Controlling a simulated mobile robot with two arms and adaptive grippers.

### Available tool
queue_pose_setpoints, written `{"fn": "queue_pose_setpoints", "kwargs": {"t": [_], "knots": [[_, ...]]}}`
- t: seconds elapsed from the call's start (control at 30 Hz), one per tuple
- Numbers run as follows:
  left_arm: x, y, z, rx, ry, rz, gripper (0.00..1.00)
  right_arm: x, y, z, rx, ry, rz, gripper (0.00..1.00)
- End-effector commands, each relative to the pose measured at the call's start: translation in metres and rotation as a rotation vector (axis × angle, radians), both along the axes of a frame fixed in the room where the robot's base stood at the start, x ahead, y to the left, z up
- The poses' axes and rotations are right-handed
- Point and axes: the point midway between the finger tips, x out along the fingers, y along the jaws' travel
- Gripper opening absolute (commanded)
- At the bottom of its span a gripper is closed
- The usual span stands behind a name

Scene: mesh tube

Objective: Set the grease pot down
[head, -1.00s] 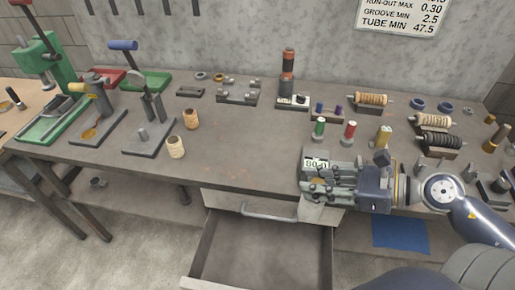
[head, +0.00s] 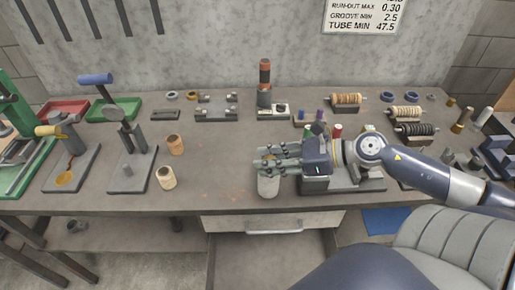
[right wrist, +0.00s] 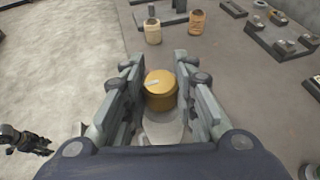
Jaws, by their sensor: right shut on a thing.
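In the head view, the pot's grey body (head: 268,186) shows below my right gripper (head: 268,160), near the bench's front edge. The gripper is shut on the pot, which looks upright. I cannot tell whether its base touches the bench.
Two tan cylinders (head: 166,177) (head: 175,145) stand on the bench (head: 220,175) to the left. A dark-based fixture (head: 345,184) is partly behind my right arm. Spools and small parts line the back right.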

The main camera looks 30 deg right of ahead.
Motion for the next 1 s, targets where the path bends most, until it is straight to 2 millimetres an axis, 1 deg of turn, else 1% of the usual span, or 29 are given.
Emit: {"fn": "queue_pose_setpoints", "kwargs": {"t": [0.03, 0.1, 0.3, 0.6, 0.73, 0.87, 1.0], "knots": [[0.001, 0.0, 0.0, 0.0, -0.001, 0.0, 0.4, 0.01, -0.003, 0.001, -0.003, -0.006, 0.0, 0.0], [0.001, 0.0, 0.0, 0.0, -0.001, 0.0, 0.4, 0.019, -0.006, 0.0, -0.002, -0.006, -0.001, 0.0], [0.001, 0.0, 0.001, 0.001, -0.001, 0.0, 0.4, 0.044, -0.014, -0.001, -0.001, -0.005, -0.003, 0.0], [0.001, 0.0, 0.004, 0.0, -0.001, 0.0, 0.4, 0.075, -0.024, -0.004, 0.0, -0.006, -0.005, 0.0], [0.001, 0.0, 0.006, 0.0, -0.001, 0.0, 0.4, 0.084, -0.027, -0.006, 0.001, -0.004, -0.002, 0.0], [0.001, 0.0, 0.006, 0.0, -0.001, 0.0, 0.4, 0.088, -0.027, -0.007, 0.0, -0.003, -0.001, 0.0], [0.001, 0.0, 0.013, 0.0, -0.002, 0.0, 0.4, 0.088, -0.027, -0.018, 0.004, 0.001, -0.002, 0.0]]}}
